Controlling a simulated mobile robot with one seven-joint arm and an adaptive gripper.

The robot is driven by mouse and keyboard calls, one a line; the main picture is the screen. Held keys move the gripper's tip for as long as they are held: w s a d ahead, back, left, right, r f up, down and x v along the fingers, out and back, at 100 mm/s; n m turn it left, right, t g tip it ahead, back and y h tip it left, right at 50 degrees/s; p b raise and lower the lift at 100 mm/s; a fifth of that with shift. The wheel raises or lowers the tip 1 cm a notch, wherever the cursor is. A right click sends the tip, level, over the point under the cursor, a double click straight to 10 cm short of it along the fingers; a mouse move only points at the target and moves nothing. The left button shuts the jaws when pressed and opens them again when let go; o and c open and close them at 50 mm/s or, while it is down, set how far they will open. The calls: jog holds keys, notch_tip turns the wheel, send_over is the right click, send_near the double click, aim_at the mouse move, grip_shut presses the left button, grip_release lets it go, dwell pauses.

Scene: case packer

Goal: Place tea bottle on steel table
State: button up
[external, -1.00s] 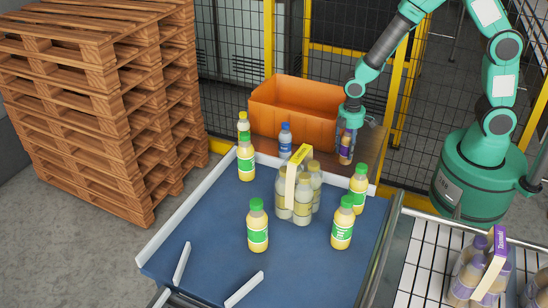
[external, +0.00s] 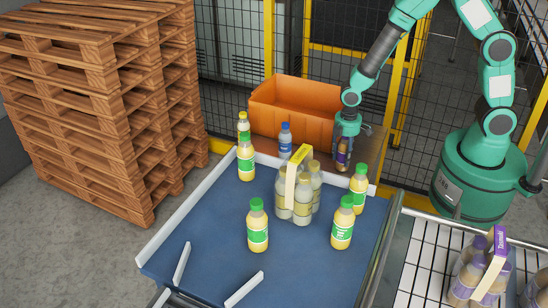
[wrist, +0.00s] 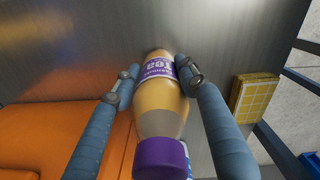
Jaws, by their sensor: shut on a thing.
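The tea bottle (external: 342,158) is amber with a purple and white label and a purple cap. In the wrist view the bottle (wrist: 160,95) stands between my two fingers, its cap toward the camera. My gripper (external: 344,148) is shut on it, with a finger at each side of the label (wrist: 160,75). The steel table (external: 366,145) is behind the conveyor; its grey metal top (wrist: 225,40) fills much of the wrist view. The bottle is upright at the table top, but I cannot tell whether its base touches. Its base is mostly hidden.
An orange crate (external: 290,110) stands on the table to the left, with a blue-capped water bottle (external: 285,140) in front. The blue conveyor (external: 210,235) holds several yellow juice bottles and a bottle pack (external: 299,190). Mesh fencing (external: 232,50) is behind.

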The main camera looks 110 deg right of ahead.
jog(key=shift+f, duration=0.15)
jog(key=o, duration=1.4)
jog(key=shift+r, duration=6.15)
